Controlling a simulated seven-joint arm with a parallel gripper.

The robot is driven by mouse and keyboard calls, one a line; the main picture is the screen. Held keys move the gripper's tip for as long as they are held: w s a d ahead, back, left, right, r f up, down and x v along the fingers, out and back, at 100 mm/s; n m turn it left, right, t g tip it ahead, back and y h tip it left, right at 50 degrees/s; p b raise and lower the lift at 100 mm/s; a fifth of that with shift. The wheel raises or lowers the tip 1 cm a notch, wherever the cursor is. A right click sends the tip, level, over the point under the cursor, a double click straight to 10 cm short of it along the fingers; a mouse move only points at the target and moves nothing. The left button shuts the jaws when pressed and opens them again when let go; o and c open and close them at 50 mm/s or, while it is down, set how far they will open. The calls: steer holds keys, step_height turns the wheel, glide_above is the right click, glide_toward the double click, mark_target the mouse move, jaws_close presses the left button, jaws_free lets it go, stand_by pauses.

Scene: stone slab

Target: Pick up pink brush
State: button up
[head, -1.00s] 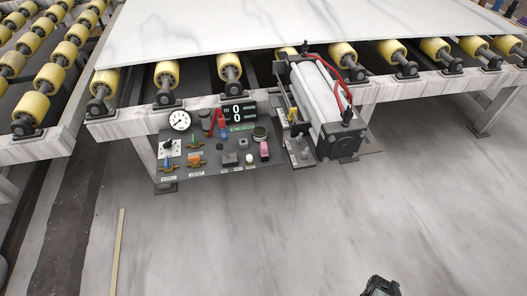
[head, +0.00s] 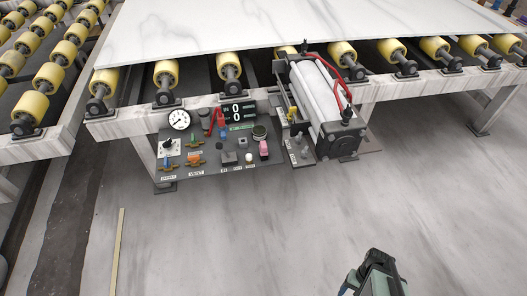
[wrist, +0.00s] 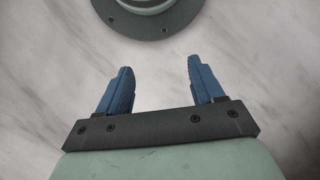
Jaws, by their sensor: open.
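A small pink item (head: 264,149) is on the right part of the dark control panel (head: 210,182) in the head view. It is the only pink thing I see, and it is too small to tell for sure that it is the brush. My gripper (wrist: 160,68) is open and empty in the wrist view, its two blue fingers well apart over bare pale floor. The pink item is not in the wrist view. Part of my arm shows at the bottom right of the head view, well apart from the panel.
The panel carries a gauge (head: 179,120), a number display (head: 239,113) and several knobs and levers. A machine with white cylinders and red hoses (head: 318,98) stands just right of it. Behind are yellow rollers (head: 229,67) under a white slab (head: 230,22). The floor in front is clear.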

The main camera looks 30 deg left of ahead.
steer(key=w+a+r+n+t, duration=0.2)
steer(key=w+a+r, duration=0.3)
steer(key=w+a, duration=0.4)
step_height(320, 180, up, 24)
steer(key=n+t, duration=0.3)
steer(key=n, duration=0.2)
glide_above(264, 143)
step_height(264, 143, down, 8)
steer(key=shift+s+d, duration=0.1)
steer(key=shift+s+f, duration=0.2)
steer(key=shift+f, duration=2.45)
steer(key=shift+c, duration=0.2)
